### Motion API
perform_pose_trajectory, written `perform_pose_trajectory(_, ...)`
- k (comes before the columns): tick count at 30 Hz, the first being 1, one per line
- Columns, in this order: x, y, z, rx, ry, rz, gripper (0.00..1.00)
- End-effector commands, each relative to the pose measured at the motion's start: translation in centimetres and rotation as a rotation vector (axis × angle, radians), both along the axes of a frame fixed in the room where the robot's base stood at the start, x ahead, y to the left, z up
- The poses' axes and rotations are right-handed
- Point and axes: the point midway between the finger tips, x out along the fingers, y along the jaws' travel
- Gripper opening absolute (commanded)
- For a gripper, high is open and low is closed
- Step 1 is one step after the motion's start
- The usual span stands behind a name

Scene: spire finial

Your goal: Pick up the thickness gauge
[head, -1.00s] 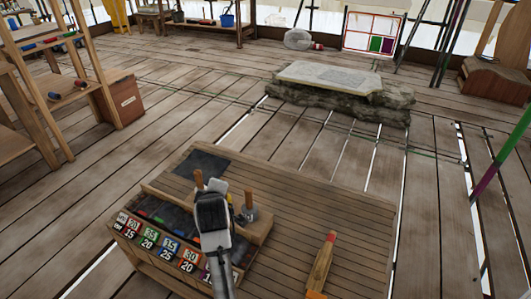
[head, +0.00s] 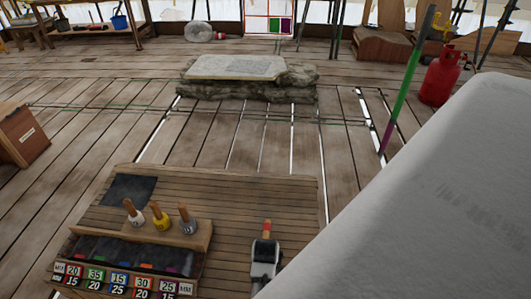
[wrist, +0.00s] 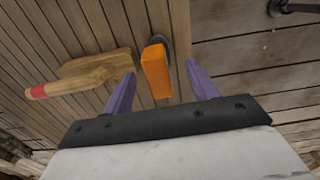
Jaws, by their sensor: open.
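An orange block-like piece with a dark rounded end (wrist: 157,72), which I take for the thickness gauge, lies on the slatted tabletop. In the wrist view my gripper (wrist: 160,70) is open, with one purple finger on either side of it. I see no clear contact, and the height gap is hard to judge. A wooden paddle with a red handle end (wrist: 85,77) lies just left of the gripper. In the head view my gripper (head: 265,250) is above the table's right part and hides the orange piece; the paddle's red tip (head: 267,228) shows beyond it.
The table (head: 240,195) also bears a wooden holder (head: 190,238) with three wooden-handled tools, a numbered colour rack (head: 120,280) and a dark mat (head: 128,189). My pale arm fills the lower right. A stone slab (head: 235,68) stands beyond on the plank floor.

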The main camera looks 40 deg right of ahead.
Motion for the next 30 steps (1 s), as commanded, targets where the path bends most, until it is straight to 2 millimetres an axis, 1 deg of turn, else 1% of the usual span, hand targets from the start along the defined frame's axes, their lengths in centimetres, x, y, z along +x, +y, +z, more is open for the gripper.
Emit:
perform_pose_trajectory(5, 0.0, 0.0, -1.2, 0.001, 0.001, 0.0, 0.58)
perform_pose_trajectory(12, 0.1, -0.1, -4.7, 0.0, 0.0, -0.001, 0.58)
perform_pose_trajectory(14, 0.1, -0.1, -5.3, 0.0, 0.0, -0.001, 0.58)
perform_pose_trajectory(17, 0.1, -0.1, -5.7, -0.001, -0.001, 0.0, 0.58)
perform_pose_trajectory(22, 0.1, -0.1, -5.7, -0.002, -0.002, 0.0, 0.58)
perform_pose_trajectory(23, 0.1, -0.1, -5.7, -0.002, -0.002, 0.0, 0.57)
perform_pose_trajectory(30, 0.1, -0.1, -5.7, -0.002, -0.002, 0.0, 0.26)
